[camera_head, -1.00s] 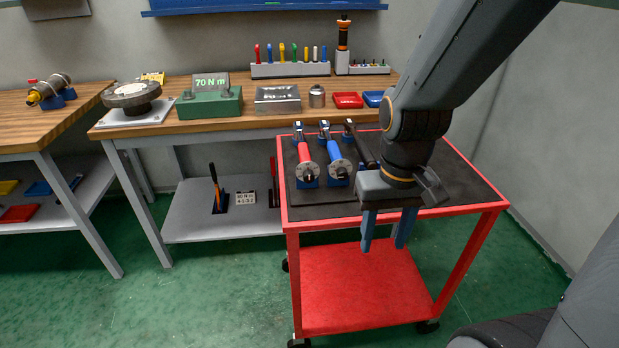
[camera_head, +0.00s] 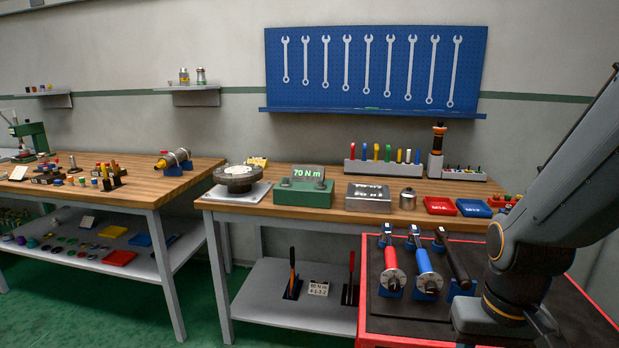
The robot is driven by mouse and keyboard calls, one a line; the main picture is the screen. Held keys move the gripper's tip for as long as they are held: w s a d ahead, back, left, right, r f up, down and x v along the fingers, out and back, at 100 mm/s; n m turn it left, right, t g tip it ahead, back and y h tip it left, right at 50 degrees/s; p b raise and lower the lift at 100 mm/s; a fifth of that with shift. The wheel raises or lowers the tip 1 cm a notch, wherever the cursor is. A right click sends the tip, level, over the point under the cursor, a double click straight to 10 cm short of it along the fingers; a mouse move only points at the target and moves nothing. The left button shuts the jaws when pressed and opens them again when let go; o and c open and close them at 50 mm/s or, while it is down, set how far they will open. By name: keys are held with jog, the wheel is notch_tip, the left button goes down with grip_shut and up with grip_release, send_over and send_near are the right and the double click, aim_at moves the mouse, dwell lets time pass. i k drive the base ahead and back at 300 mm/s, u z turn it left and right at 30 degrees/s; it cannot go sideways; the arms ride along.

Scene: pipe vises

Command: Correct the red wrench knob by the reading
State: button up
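The red wrench (camera_head: 391,261) lies on the dark top of the red cart, its round knob end (camera_head: 392,282) toward me in a blue cradle. A blue wrench (camera_head: 423,262) and a black-handled one (camera_head: 452,258) lie beside it on the right. The green tester (camera_head: 304,191) on the wooden bench shows a reading of 70 N m (camera_head: 308,172). My arm stands over the right of the cart. My gripper's fingers are below the picture edge, so its state is hidden. The scale marks on the knob are too small to read.
The bench also holds a round dark fixture (camera_head: 238,178), a metal box (camera_head: 368,198), a small canister (camera_head: 407,199), and red (camera_head: 439,206) and blue (camera_head: 474,208) trays. A small card (camera_head: 318,288) stands on the lower shelf. A second bench (camera_head: 150,185) is at left.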

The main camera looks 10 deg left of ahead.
aim_at(393, 284)
jog(key=z, duration=0.75)
jog(key=k, duration=1)
jog(key=u, duration=0.75)
